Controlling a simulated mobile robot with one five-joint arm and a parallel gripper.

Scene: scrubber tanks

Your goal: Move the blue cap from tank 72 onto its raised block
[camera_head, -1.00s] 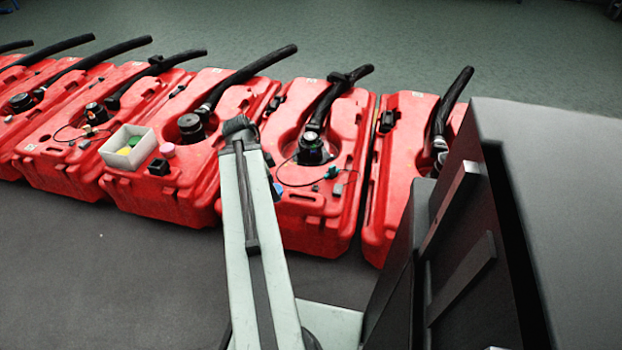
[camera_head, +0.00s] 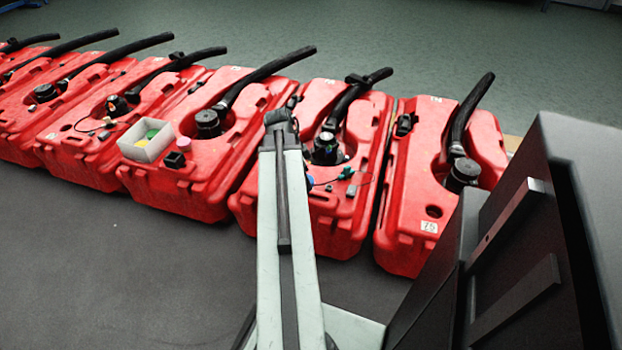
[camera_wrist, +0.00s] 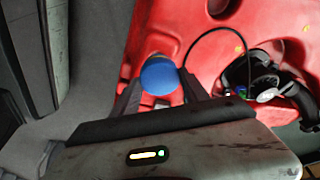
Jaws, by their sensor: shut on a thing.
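The blue cap (camera_wrist: 159,75) is a round disc held between the fingers of my gripper (camera_wrist: 159,86) in the wrist view. The red tank surface (camera_wrist: 165,25) lies beyond it; I cannot tell whether the cap touches it. In the head view a small piece of blue (camera_head: 309,182) shows beside my arm, over the red tank (camera_head: 335,222) second from the right. My fingers are hidden there. No number 72 is readable. A small grey block (camera_head: 351,190) with a green piece nearby sits on that tank; I cannot tell whether it is the raised block.
A black-capped filler neck (camera_head: 326,150) with a hose stands on this tank; it also shows in the wrist view (camera_wrist: 262,82), with a thin black cable. A white box (camera_head: 146,141) and a pink cap (camera_head: 183,143) sit on the tank to the left. Dark floor (camera_head: 130,260) is clear in front.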

